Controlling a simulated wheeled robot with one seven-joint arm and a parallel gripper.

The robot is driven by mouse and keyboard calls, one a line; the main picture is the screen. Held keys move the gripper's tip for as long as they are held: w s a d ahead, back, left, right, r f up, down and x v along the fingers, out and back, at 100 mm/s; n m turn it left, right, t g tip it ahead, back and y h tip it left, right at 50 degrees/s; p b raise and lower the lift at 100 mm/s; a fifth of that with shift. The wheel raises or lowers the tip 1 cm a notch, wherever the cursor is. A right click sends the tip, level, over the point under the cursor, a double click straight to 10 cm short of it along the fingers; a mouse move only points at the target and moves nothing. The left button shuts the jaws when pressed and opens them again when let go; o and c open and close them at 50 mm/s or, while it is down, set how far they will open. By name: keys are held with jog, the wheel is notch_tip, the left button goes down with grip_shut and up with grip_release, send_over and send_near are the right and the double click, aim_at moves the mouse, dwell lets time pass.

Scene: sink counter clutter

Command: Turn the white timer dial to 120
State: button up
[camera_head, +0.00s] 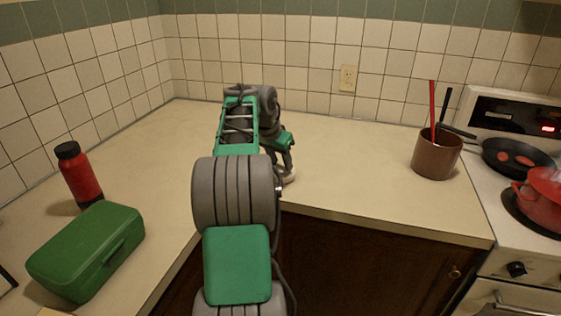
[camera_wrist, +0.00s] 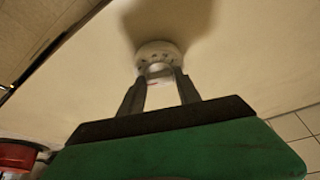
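The white timer dial (camera_wrist: 157,52) sits on the counter in the wrist view, with small dark marks on its rim. In the head view it shows as a small white piece (camera_head: 289,176), mostly hidden behind my arm. My gripper (camera_wrist: 161,73) reaches down to it, with one fingertip on each side of its pale central part. Little or no gap shows between the fingertips and that part. Whether they press on it cannot be told. The dial's numbers and setting are too small and blurred to read.
A red bottle (camera_head: 80,175) and a green box (camera_head: 88,250) stand on the left counter. A brown pot with utensils (camera_head: 436,155) stands at the right, beside the stove with a black pan (camera_head: 518,157) and a red pot (camera_head: 543,200). The counter behind my arm is clear.

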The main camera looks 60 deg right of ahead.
grip_shut()
jog(key=shift+r+p, duration=0.2)
jog(key=shift+p, duration=0.45)
jog(key=shift+m+p, duration=0.45)
jog(key=shift+m, duration=0.05)
jog(key=shift+w+f, duration=0.1)
jog(key=shift+f, duration=0.05)
jog(key=o, duration=0.5)
grip_release()
jog(key=shift+g, duration=0.3)
jog(key=p+v, duration=0.1)
jog(key=v, duration=0.6)
jog(key=shift+r, duration=0.35)
jog(key=shift+a, duration=0.1)
